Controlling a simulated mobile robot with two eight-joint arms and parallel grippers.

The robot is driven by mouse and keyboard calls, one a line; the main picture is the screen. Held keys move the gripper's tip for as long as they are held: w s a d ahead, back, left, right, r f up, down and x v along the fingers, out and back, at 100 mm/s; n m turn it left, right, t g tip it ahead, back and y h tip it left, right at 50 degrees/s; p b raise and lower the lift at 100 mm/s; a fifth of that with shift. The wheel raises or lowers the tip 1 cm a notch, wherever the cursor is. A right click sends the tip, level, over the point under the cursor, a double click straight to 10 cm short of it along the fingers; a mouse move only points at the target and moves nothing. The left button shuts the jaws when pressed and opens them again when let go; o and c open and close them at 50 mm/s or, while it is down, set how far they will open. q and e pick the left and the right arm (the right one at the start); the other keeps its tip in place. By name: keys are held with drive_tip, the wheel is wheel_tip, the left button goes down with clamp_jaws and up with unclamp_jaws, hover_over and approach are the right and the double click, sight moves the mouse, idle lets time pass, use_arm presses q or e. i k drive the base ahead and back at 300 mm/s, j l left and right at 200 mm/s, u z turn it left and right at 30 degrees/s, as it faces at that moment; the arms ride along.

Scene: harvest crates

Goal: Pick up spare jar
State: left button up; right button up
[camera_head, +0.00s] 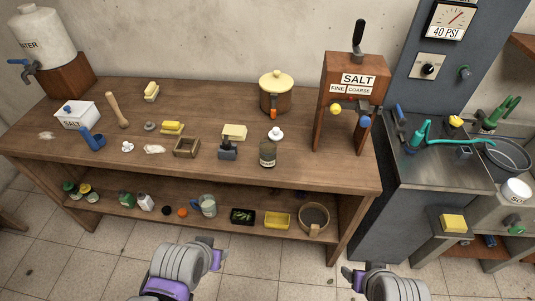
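Several small containers could be the spare jar; no label reading "spare" can be made out. A dark jar with a white top (269,152) stands upright on the wooden bench near its front edge. A clear glass vessel (207,206) is also on that shelf. My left gripper (216,256) is in front of the bench, below the shelf in the picture and apart from these things. My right gripper (350,279) is at the lower right, touching nothing visible. Their finger gaps are unclear.
The wooden bench (210,95) holds a salt box (77,115), a lidded pot (276,92), a salt dispenser (352,88) and small tools. The shelf also holds a yellow tray (278,220) and a round wooden sieve (313,219). A metal sink unit (440,165) stands right. Tiled floor is clear in front.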

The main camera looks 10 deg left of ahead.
sight(269, 145)
drive_tip(key=i+j, duration=0.1)
drive_tip(key=j, duration=0.3)
drive_tip(key=i+j, duration=0.15)
drive_tip(key=j, duration=0.3)
drive_tip(key=i+j, duration=0.1)
drive_tip(key=j, duration=0.3)
